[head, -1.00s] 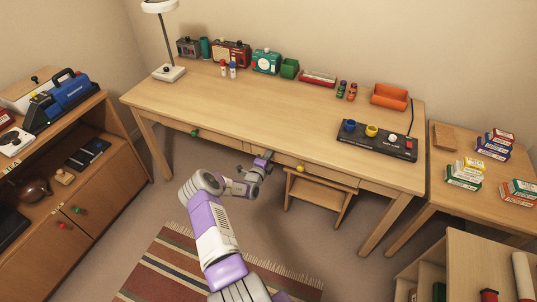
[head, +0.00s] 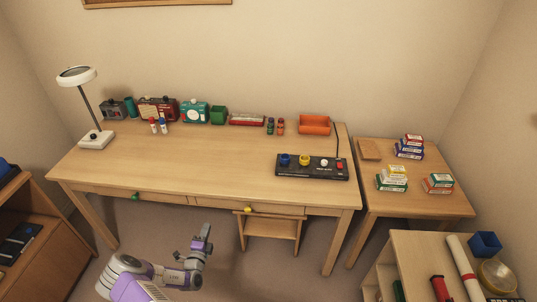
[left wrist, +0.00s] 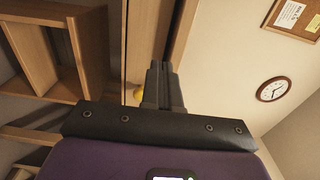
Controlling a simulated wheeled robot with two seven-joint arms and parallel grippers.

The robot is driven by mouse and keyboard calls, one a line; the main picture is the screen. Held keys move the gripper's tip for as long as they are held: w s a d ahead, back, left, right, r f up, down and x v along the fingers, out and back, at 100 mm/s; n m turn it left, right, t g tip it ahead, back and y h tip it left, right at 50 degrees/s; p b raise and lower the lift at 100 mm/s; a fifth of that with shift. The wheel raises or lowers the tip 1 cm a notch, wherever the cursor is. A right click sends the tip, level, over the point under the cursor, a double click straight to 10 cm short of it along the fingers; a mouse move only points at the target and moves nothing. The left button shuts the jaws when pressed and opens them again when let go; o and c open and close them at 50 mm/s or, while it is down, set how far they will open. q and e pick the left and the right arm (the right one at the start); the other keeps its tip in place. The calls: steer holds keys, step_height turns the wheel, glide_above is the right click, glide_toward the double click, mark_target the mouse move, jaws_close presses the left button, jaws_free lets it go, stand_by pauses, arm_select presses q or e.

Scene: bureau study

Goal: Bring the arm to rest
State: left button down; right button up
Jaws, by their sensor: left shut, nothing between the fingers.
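My left gripper (head: 203,238) is in front of the desk, low, below the front edge of its top, with its arm coming in from the bottom left. It is shut and empty. In the left wrist view the shut fingers (left wrist: 162,88) point toward the desk front, with a yellow knob (left wrist: 137,94) close beside them in the picture. My right gripper is in neither view now.
The wooden desk (head: 200,165) carries a lamp (head: 96,140), radios, an orange tray (head: 314,125) and a black button panel (head: 311,167). A stool (head: 270,228) stands under it. A side table (head: 420,200) with small boxes is at right, a low shelf (head: 415,262) nearer.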

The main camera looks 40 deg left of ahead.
arm_select(q)
steer(key=w+d+f+m+g+h, duration=0.1)
steer(key=w+d+m+h, duration=0.3)
steer(key=d+m+h, duration=0.8)
steer(key=w+d+m+g+h, duration=0.1)
steer(key=w+d+m+h, duration=0.35)
steer(key=d, duration=1.45)
steer(key=s+d+n+g+y, duration=0.1)
steer(key=s+d+n+g, duration=0.5)
steer(key=n, duration=0.9)
steer(key=s+d+f+n+g+y, duration=0.1)
steer(key=s+d+n+g, duration=0.6)
steer(key=n, duration=0.9)
steer(key=s+d+y, duration=0.1)
steer(key=s+d, duration=0.2)
steer(key=d, duration=0.2)
steer(key=shift+s+f, duration=0.2)
steer(key=shift+f, duration=0.05)
